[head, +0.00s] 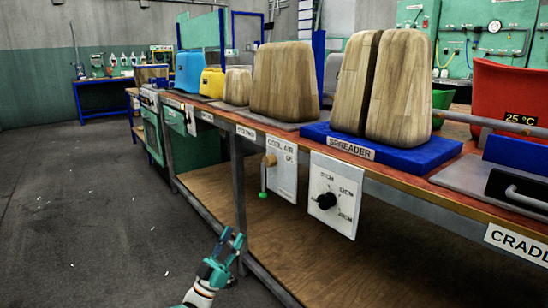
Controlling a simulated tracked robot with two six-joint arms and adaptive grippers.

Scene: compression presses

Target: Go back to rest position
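My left gripper (232,236) is low in the head view, left of the bench's front legs. Its teal and blue fingers point up and stand a little apart, so it looks open, with nothing visible between them. It appears clear of the bench, over the grey floor. My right gripper is not in view.
A long workbench (215,121) runs along the right. It carries wooden blocks (284,82), a split wooden form (400,85) on a blue spreader base (425,154), and a red container (505,98). A dial panel (335,205) hangs at its front. The floor (80,210) at left is open.

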